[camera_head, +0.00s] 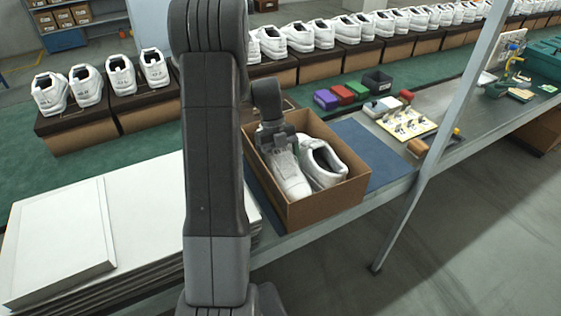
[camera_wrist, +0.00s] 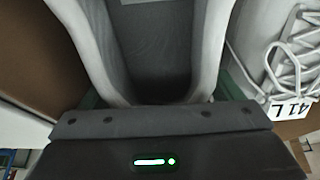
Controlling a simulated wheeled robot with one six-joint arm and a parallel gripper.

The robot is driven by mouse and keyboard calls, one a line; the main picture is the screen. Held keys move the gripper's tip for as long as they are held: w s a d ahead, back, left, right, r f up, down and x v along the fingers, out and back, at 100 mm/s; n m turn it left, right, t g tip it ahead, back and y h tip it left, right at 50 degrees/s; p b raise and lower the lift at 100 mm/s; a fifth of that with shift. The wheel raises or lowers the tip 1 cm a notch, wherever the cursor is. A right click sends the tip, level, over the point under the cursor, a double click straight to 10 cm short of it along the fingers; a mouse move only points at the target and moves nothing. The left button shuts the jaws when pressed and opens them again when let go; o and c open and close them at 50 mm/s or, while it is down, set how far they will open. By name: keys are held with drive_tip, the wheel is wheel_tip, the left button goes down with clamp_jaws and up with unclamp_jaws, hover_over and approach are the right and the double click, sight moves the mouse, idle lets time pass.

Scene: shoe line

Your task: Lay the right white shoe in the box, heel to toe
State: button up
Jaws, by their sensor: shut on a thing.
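The cardboard box (camera_head: 328,205) stands open on the bench with two white shoes inside. My gripper (camera_head: 277,138) reaches down into it and is shut on the right white shoe (camera_head: 289,178), on the left side of the box, its toe toward the near end. The other white shoe (camera_head: 334,172) lies beside it with its dark opening toward the near end, so the two point opposite ways. In the wrist view the held shoe's grey opening (camera_wrist: 160,50) fills the middle. The other shoe's laces and "41 L" tag (camera_wrist: 292,98) show at right. Whether the held shoe touches the box floor is hidden.
A blue mat (camera_head: 372,150) lies under and right of the box. Stacked white boards (camera_head: 75,235) lie at left. A metal post (camera_head: 450,100) rises at right. Rows of shoes line the back.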

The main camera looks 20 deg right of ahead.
drive_tip(key=shift+f+b, duration=0.3)
drive_tip(key=shift+f, duration=0.15)
drive_tip(key=o, duration=1)
drive_tip(key=shift+o, duration=0.2)
drive_tip(key=v, duration=1.4)
drive_tip(key=shift+s, duration=0.1)
